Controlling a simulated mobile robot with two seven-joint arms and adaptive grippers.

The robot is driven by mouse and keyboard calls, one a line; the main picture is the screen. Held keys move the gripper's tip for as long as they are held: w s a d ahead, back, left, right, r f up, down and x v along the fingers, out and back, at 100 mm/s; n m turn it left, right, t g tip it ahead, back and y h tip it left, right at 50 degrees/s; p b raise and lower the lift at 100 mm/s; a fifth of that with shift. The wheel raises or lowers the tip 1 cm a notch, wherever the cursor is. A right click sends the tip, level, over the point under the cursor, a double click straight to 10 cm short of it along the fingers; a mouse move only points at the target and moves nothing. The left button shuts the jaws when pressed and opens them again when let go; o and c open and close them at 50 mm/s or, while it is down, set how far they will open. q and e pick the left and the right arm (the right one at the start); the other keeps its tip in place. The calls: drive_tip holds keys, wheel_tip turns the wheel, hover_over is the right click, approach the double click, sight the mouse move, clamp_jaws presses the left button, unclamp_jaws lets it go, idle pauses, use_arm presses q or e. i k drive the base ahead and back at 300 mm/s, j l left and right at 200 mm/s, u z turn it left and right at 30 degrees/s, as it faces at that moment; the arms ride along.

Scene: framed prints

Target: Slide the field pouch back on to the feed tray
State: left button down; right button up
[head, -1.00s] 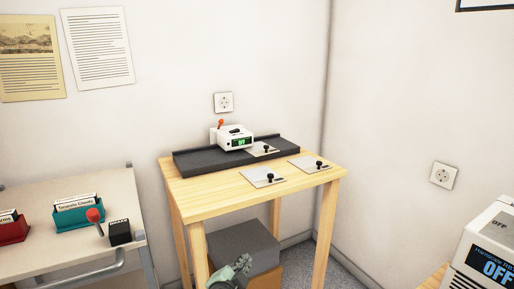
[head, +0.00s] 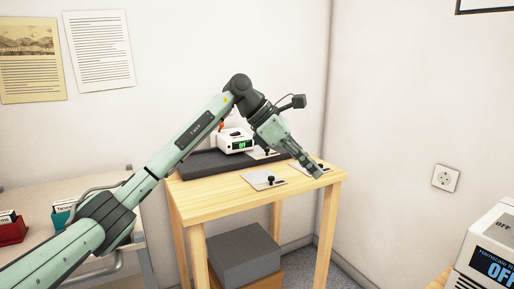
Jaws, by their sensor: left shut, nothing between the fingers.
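A long dark grey tray (head: 205,164), which looks like the feed tray, lies along the back of the wooden table. A flat silvery pouch with a black knob (head: 258,181) lies on the bare wood in front of it. A second such pouch (head: 326,167) lies further right, mostly hidden behind my left gripper. A third (head: 259,154) is on the tray, partly covered by my arm. I cannot tell which is the field pouch. My left gripper (head: 318,172) is shut and empty, pointing down right, over or just in front of the second pouch. My right gripper is out of view.
A white device with a green display (head: 236,141) stands on the tray, partly behind my arm. A side table (head: 35,180) with card boxes is at left. A white unit reading OFF (head: 490,250) is at right. The table's front left is clear.

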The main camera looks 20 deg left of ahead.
sight(258, 153)
drive_tip(key=i+u, duration=0.3)
drive_tip(key=i+l+u, duration=0.3)
drive_tip(key=i, duration=0.2)
drive_tip(key=i+l+u, duration=0.25)
drive_tip(key=u, duration=0.2)
drive_tip(key=i, duration=0.1)
